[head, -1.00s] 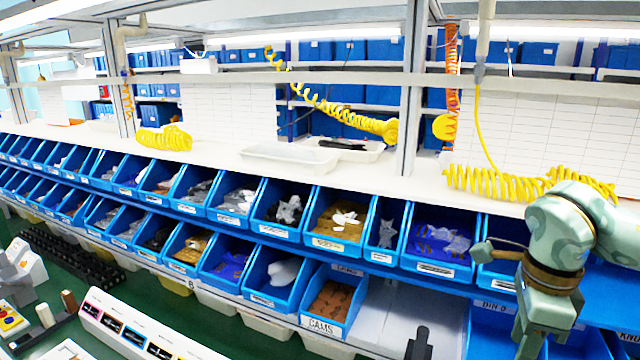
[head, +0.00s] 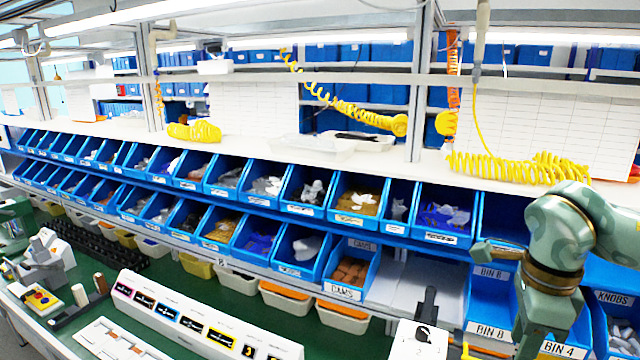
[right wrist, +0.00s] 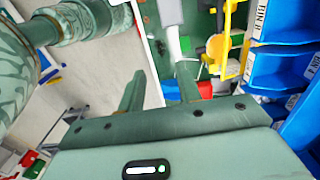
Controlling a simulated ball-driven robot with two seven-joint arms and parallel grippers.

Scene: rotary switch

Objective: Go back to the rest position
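My right arm (head: 558,240), pale green, is at the right of the head view, bent with its lower part pointing down to the picture's bottom edge. In the right wrist view my right gripper (right wrist: 160,75) has its two fingers apart with nothing between them. My left gripper is not in view. A white block with a black rotary knob (head: 422,334) stands at the bottom of the head view, left of my right arm and apart from it.
Two rows of blue bins (head: 355,205) with small parts line the bench. A white panel with coloured labels (head: 190,322) lies in front on the green surface. Blue bins (right wrist: 278,72) also stand right of my right gripper. Yellow coiled hoses (head: 510,165) are behind.

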